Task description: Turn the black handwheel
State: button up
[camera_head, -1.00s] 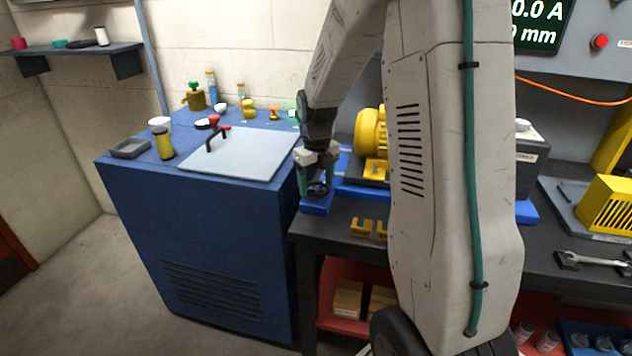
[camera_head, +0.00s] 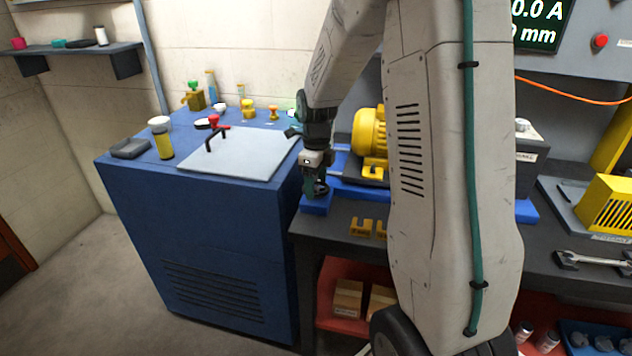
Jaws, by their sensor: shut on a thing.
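The black handwheel (camera_head: 318,192) is at the left end of the blue base (camera_head: 316,205), on the left end of the dark bench. Only a small part of it shows, because my gripper (camera_head: 315,186) covers most of it. My gripper points down at the wheel, with its fingers around or on the wheel's rim. It is shut on the handwheel. Which part of the rim lies between the fingers is hard to make out.
A yellow motor (camera_head: 371,134) stands on the base behind and to the right. The blue cabinet (camera_head: 200,240) with a pale lid (camera_head: 240,155) is close on the left. Two yellow forked blocks (camera_head: 361,227) lie on the bench in front.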

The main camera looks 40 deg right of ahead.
jog(key=n, duration=1.9)
jog(key=shift+s, duration=0.1)
jog(key=n, duration=0.3)
jog(key=shift+n, duration=0.4)
jog(key=n, duration=0.3)
jog(key=shift+n, duration=0.3)
jog(key=n, duration=0.3)
jog(key=shift+n, duration=0.3)
jog(key=n, duration=0.5)
jog(key=shift+f, duration=0.1)
jog(key=n, duration=0.6)
jog(key=shift+n, duration=0.4)
jog(key=n, duration=1.2)
